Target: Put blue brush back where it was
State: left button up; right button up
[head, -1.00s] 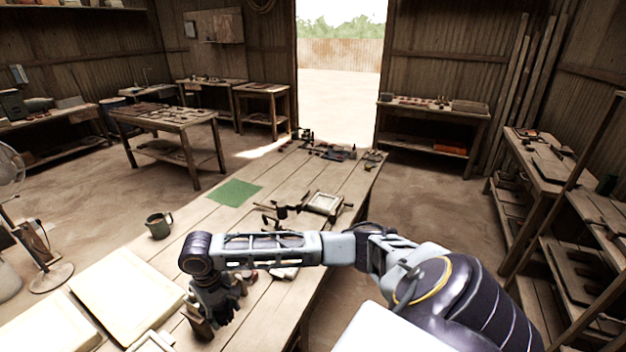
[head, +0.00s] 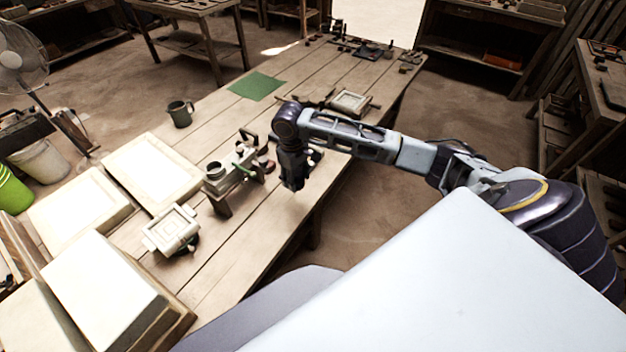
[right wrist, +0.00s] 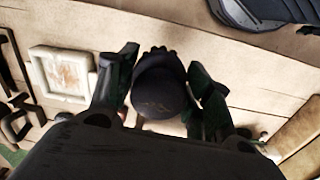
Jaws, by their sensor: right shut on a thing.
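My right gripper (head: 293,186) points down above the bench, just right of a metal press-like device (head: 235,168). In the right wrist view its fingers (right wrist: 160,95) close on a dark, rounded thing (right wrist: 160,88) with a bumpy, bristle-like upper edge. I take this to be the blue brush, though it looks nearly black and no blue shows. In the head view the gripper and arm hide it. No other brush can be made out. My left gripper is not in view.
The long plank bench (head: 240,265) has bare boards near its front edge. A white square frame (head: 350,103) lies behind my right arm.

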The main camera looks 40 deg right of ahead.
jog(key=shift+w+d+f+n+b, duration=0.1)
jog(key=shift+d+f+n+b, duration=0.15)
jog(key=shift+d+n, duration=0.25)
jog(key=shift+w+d+f+n+b, duration=0.15)
jog(key=shift+d+f+n, duration=0.1)
jog(key=shift+d+n, duration=0.25)
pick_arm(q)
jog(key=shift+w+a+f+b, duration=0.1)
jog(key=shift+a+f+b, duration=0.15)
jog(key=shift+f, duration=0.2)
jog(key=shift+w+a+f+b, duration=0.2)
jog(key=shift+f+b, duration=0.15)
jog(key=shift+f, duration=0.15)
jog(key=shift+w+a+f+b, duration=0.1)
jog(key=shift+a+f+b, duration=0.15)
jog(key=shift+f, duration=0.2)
pick_arm(e)
jog(key=shift+w+d+f+n, duration=0.3)
jog(key=shift+d+n, duration=0.4)
jog(key=shift+n, duration=1.2)
jog(key=shift+w+d+f+n, duration=0.3)
jog(key=shift+d+n, duration=0.4)
jog(key=shift+n, duration=1.2)
jog(key=shift+w+d+f+n, duration=0.15)
jog(key=shift+w+d+n, duration=0.4)
jog(key=shift+n, duration=1.35)
jog(key=shift+s+d, duration=0.15)
jog(key=shift+f, duration=0.1)
